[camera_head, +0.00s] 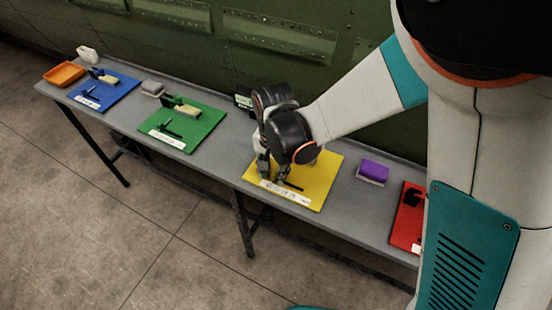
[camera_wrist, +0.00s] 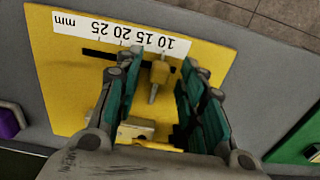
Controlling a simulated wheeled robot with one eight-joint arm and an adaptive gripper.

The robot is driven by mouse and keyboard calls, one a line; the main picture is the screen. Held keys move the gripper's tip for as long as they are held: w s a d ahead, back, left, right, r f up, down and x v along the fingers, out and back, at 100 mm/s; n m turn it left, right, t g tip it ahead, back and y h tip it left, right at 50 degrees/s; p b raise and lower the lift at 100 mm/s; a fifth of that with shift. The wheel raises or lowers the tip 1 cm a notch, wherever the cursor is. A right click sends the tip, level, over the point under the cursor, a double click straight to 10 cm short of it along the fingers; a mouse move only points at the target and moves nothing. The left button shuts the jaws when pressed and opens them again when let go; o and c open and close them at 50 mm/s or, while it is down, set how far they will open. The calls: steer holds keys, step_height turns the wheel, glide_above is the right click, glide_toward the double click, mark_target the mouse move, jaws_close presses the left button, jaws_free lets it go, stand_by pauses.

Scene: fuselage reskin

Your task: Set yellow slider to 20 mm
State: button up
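The yellow board (camera_head: 325,178) lies flat on the grey bench; in the wrist view it (camera_wrist: 62,85) fills most of the picture. A white scale strip (camera_wrist: 115,34) marked 10, 15, 20, 25 mm runs along its edge, upside down. Beside it is a dark slot (camera_wrist: 98,54). The slider's yellowish knob (camera_wrist: 158,72) stands in the slot, near the 10 to 15 part of the scale; its exact reading is unclear. My gripper (camera_wrist: 159,66) is open, with one finger on each side of the knob and gaps visible. In the head view my gripper (camera_head: 270,178) hides the knob.
A green board (camera_head: 200,130), a blue board (camera_head: 118,88) and a red board (camera_head: 407,213) lie along the bench. A purple block (camera_head: 373,171) sits right of the yellow board. An orange tray (camera_head: 64,74) is at the far left. A green riveted wall (camera_head: 280,45) stands behind.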

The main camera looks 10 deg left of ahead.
mark_target(289, 185)
steer(key=shift+f, duration=0.2)
jaws_close()
steer(key=d, duration=0.1)
steer(key=s+d, duration=0.1)
steer(key=d, duration=0.2)
steer(key=shift+s+d, duration=0.25)
steer(key=shift+d, duration=0.1)
jaws_free()
steer(key=shift+a, duration=0.1)
steer(key=shift+r, duration=0.1)
step_height(289, 185, up, 7)
steer(key=shift+r, duration=0.2)
stand_by(0.4)
